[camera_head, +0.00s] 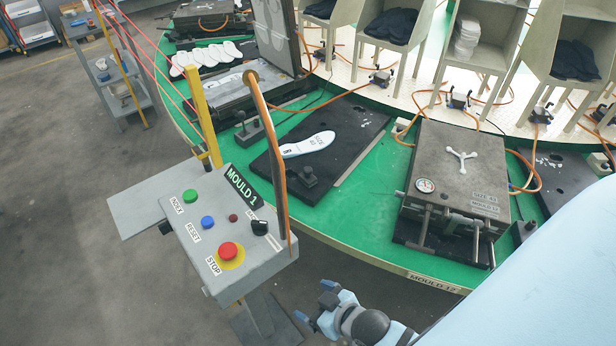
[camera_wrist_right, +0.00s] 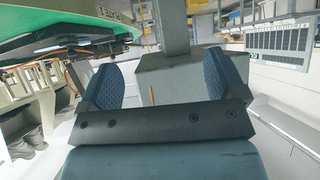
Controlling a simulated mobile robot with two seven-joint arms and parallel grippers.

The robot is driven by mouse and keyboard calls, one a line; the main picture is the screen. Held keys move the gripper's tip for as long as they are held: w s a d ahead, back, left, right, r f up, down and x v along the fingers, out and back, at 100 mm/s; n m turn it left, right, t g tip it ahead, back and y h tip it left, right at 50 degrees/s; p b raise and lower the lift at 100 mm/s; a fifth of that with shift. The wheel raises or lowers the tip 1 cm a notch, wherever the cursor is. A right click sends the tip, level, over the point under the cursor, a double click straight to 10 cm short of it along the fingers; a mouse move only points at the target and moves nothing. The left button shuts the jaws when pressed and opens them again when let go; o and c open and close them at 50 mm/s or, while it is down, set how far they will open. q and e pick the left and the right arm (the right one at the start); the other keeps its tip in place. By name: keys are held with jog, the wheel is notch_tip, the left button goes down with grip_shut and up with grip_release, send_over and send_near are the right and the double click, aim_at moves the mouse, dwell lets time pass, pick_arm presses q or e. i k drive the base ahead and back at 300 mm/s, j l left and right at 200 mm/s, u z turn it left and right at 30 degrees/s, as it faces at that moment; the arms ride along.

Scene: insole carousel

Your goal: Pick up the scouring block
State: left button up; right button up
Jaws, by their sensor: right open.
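I cannot make out a scouring block for certain in either view. Small items (camera_head: 103,65) lie on the grey shelf trolley at the upper left, too small to identify. My right gripper (camera_head: 317,303) is at the bottom middle of the head view, below the carousel's edge and right of the control box. In the right wrist view my right gripper (camera_wrist_right: 165,85) has its two blue fingers wide apart, with nothing held between them. A grey box shape shows beyond the fingers. My left gripper is not in view.
A control box (camera_head: 205,268) with coloured buttons stands in front of the green carousel (camera_head: 365,205). The carousel carries a closed mould (camera_head: 458,175), an open mould and a plate with a white insole (camera_head: 307,144). Grey floor (camera_head: 70,230) is clear at the left.

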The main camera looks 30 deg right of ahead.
aim_at(307, 178)
jog(key=k+l+u, duration=0.15)
jog(key=l, duration=0.2)
jog(key=k+l+u, duration=0.15)
jog(key=l, duration=0.2)
jog(key=l+u, duration=0.15)
jog(key=l, duration=0.2)
jog(key=k+l+u, duration=0.15)
jog(key=i+l, duration=0.35)
jog(key=i, duration=0.05)
